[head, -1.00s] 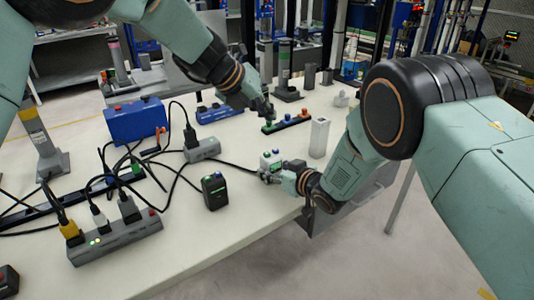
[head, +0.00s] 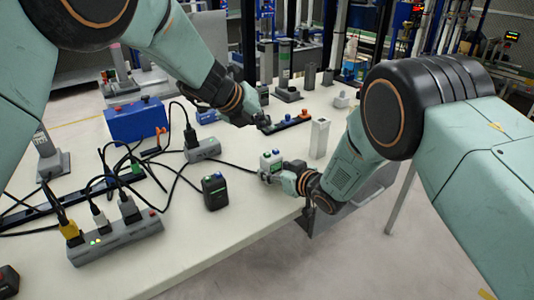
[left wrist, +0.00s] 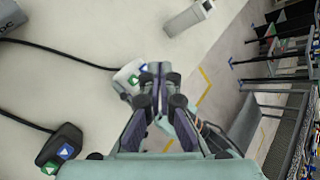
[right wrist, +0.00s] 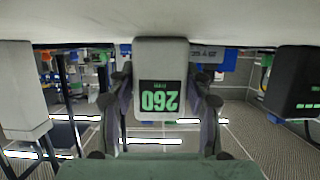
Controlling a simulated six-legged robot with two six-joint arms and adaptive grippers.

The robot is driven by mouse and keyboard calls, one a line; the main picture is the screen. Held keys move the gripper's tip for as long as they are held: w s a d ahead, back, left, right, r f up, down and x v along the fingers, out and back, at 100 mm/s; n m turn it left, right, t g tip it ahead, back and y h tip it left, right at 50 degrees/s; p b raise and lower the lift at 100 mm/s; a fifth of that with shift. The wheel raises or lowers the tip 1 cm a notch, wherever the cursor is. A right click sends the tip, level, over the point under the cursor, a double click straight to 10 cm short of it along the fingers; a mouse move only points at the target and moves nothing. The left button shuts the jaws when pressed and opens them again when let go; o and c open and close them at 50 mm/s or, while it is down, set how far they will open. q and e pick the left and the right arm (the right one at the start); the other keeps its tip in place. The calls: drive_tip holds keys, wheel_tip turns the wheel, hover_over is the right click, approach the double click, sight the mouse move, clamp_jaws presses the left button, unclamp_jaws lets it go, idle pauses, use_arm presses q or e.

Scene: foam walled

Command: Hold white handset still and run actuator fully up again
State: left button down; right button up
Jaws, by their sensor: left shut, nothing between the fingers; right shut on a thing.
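The white handset (head: 271,161) stands at the table's near right edge, with a green and a blue button on top. My right gripper (head: 270,177) is shut on it. In the right wrist view the handset (right wrist: 160,50) is between the fingers, and its display reads 260 upside down. My left gripper (head: 266,127) is shut and empty, behind and above the handset. In the left wrist view its fingertips (left wrist: 160,76) are just right of the handset (left wrist: 128,74), whose arrow buttons show. I cannot tell which column is the handset's actuator.
A black handset (head: 215,191) stands to the left. A pale upright block (head: 319,139) stands to the right. Cables and a power strip (head: 115,241) fill the left. The front middle of the table is clear.

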use_arm(q)
drive_tip(key=shift+f, duration=2.55)
drive_tip(key=shift+f, duration=0.2)
drive_tip(key=shift+f, duration=0.25)
drive_tip(key=shift+f, duration=0.55)
idle(1.4)
drive_tip(key=shift+r, duration=0.1)
idle(1.7)
drive_tip(key=shift+r, duration=0.9)
drive_tip(key=shift+r, duration=2.5)
